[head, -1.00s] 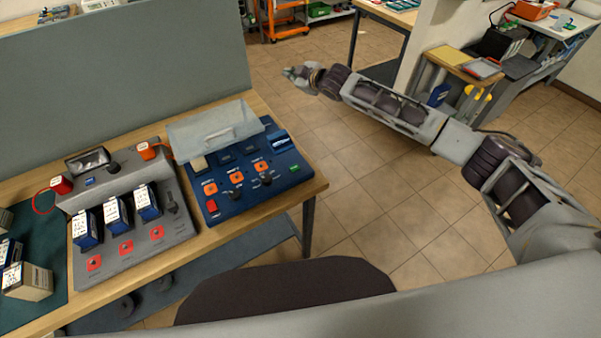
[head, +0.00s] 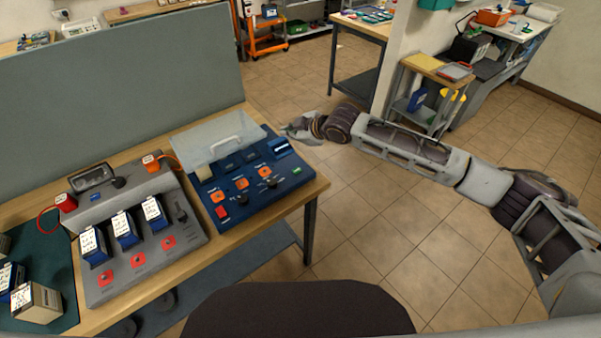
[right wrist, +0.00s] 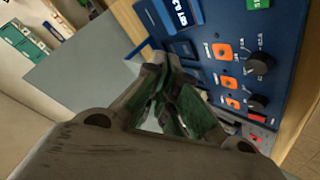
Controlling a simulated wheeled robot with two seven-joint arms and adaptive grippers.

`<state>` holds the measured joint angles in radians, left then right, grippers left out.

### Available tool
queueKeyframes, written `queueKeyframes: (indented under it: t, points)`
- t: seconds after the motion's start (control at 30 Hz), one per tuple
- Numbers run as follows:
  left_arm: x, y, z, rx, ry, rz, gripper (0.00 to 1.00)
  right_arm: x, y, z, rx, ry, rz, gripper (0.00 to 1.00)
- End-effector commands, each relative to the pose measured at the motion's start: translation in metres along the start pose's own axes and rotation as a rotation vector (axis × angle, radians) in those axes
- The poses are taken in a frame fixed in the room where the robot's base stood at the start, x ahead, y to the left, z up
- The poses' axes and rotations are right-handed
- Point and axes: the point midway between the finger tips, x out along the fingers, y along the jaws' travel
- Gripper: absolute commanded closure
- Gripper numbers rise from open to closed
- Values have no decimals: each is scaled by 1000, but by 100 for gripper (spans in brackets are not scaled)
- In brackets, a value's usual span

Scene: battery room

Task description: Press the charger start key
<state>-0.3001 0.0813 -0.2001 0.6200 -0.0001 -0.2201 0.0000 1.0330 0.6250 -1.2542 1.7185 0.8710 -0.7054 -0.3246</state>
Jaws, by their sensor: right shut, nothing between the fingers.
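A blue charger control panel (head: 246,199) lies on the bench. It has a green key (head: 297,170) at its right, a red key (head: 222,212) at its front left, several orange square buttons (head: 241,183) and black knobs. I cannot read which key is marked start. A clear cover (head: 214,140) with a handle stands tilted at its back. My right gripper (head: 288,128) is shut and empty, off the panel's back right corner. In the right wrist view its fingers (right wrist: 165,75) show beside the panel (right wrist: 205,15), with the green key (right wrist: 258,3) at the top edge. My left gripper is out of view.
A grey charger station (head: 105,288) with blue batteries (head: 124,229) and red buttons stands left of the panel. A grey divider (head: 120,90) rises behind the bench. The floor right of the bench is open. An orange cart (head: 266,40) stands at the back.

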Motion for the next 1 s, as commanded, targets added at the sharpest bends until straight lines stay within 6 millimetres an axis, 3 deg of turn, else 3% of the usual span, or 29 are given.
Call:
queueKeyframes:
  t: [0.4, 1.0]
  points:
    - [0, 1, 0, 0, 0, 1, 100, -3, -24, 10, -56, -61, -96, 100]
    - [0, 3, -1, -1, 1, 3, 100, -4, -26, 17, -143, -87, -112, 100]
